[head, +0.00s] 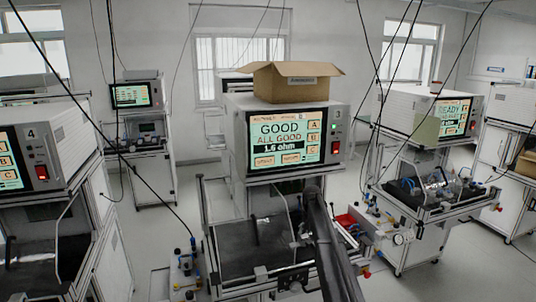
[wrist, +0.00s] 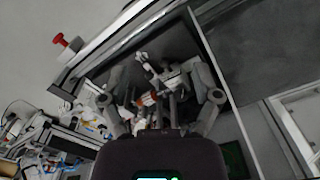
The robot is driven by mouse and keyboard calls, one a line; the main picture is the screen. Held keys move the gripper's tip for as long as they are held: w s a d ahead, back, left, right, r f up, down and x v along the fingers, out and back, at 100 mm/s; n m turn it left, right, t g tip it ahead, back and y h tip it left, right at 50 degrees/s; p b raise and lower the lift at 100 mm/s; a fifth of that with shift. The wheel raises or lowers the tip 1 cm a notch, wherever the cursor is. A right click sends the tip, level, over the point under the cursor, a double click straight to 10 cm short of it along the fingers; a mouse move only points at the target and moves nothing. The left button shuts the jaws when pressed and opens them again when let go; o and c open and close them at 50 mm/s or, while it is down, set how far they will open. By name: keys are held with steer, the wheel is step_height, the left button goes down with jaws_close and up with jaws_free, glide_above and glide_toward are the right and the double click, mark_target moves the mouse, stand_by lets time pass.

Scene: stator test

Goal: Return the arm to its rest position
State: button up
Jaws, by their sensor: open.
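In the wrist view my gripper (wrist: 160,90) is open, with its two fingers spread left and right. Between and beyond the fingers is a metal part (wrist: 149,99) with a copper-orange patch and white bits, probably a stator in its fixture. I cannot tell whether the fingers touch it. It lies within a dark tray (wrist: 190,42) with a pale metal frame. In the head view my dark arm reaches up in front of the middle test station (head: 288,141), and my gripper cannot be made out there. The station's screen reads GOOD, ALL GOOD, 1.6 ohm.
An open cardboard box (head: 291,82) stands on the middle station. Station 4 (head: 45,145) is at left, and another station (head: 436,112) showing READY is at right. Cables hang across the view.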

steer(key=s+f+n+b, duration=0.1)
steer(key=s+f+b, duration=0.2)
steer(key=s, duration=1.1)
steer(key=s+f+b, duration=0.3)
steer(key=s, duration=1.2)
steer(key=s+f+n+b, duration=0.1)
steer(key=s+f+b, duration=0.2)
steer(key=s, duration=1.2)
steer(key=shift+a+f+n, duration=0.2)
steer(key=shift+f+n, duration=0.1)
steer(key=shift+f, duration=0.15)
steer(key=shift+w, duration=0.1)
